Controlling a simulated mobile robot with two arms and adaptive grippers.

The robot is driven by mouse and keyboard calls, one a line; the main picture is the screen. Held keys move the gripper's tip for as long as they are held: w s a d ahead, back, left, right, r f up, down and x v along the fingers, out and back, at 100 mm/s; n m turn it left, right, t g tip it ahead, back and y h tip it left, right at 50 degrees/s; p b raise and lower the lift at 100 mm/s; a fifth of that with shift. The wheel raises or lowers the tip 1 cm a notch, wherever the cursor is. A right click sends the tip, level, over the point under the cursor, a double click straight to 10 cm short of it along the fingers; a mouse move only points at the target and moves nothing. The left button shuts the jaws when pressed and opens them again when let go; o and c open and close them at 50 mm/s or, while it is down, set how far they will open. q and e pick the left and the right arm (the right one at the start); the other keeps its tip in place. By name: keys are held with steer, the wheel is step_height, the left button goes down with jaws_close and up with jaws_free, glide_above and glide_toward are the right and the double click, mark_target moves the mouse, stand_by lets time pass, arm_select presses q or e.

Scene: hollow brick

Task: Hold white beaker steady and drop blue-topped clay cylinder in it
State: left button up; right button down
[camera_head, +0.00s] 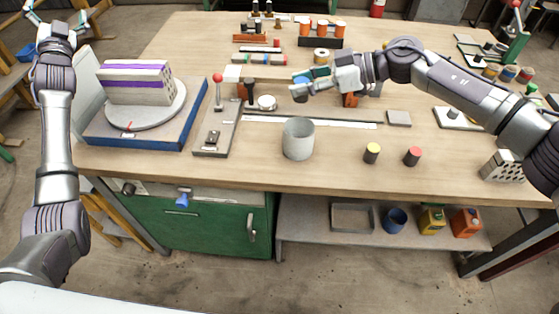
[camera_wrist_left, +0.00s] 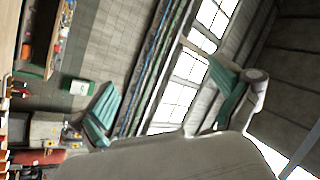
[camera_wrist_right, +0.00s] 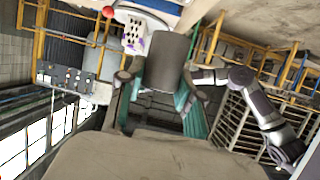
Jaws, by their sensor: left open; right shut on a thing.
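The white beaker (camera_head: 298,139) stands upright near the front middle of the table, with neither gripper touching it. My right gripper (camera_head: 302,83) is shut on a grey-brown clay cylinder (camera_head: 299,96), above the table and behind the beaker. In the right wrist view the cylinder (camera_wrist_right: 167,62) sits between the teal finger pads; I cannot make out its blue top. My left gripper (camera_head: 57,30) is raised at the far upper left, far from the beaker. Its fingers (camera_wrist_left: 165,100) are spread and empty in the left wrist view.
A yellow-topped cylinder (camera_head: 372,154) and a red-topped cylinder (camera_head: 413,157) stand right of the beaker. A grey lever fixture (camera_head: 217,135) and a blue-based turntable (camera_head: 140,128) with a hollow brick (camera_head: 136,84) are on the left. Bare tabletop surrounds the beaker's front and right.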

arm_select(q)
steer(key=w+d+f+m+h, duration=0.1)
steer(key=d+f+m+h, duration=0.2)
steer(key=d+m, duration=0.4)
steer(key=w+d+f+m+h, duration=0.1)
steer(key=d+f+m+h, duration=0.2)
steer(key=d, duration=0.5)
steer(key=m+g+h, duration=0.2)
steer(key=m+h, duration=0.6)
steer(key=m, duration=1.2)
glide_toward(305, 125)
steer(key=w+a+r, duration=0.7)
steer(key=a+r, duration=0.3)
steer(key=a, duration=0.2)
steer(key=s+d+f+m, duration=0.2)
steer(key=s+d, duration=0.1)
steer(key=s+d+f+m+g+h, duration=0.1)
steer(key=s+d+f+m, duration=0.1)
steer(key=s+d+f, duration=0.1)
steer(key=s+d+f+m+g, duration=0.1)
steer(key=s+d+f+m, duration=0.1)
steer(key=s+d+f, duration=0.1)
steer(key=shift+s+f+m+h, duration=0.25)
steer(key=shift+s+m+h, duration=0.15)
steer(key=shift+s, duration=0.3)
steer(key=x, duration=1.1)
steer(key=shift+w+d+f, duration=0.25)
steer(key=shift+w, duration=0.1)
steer(key=c, duration=1.3)
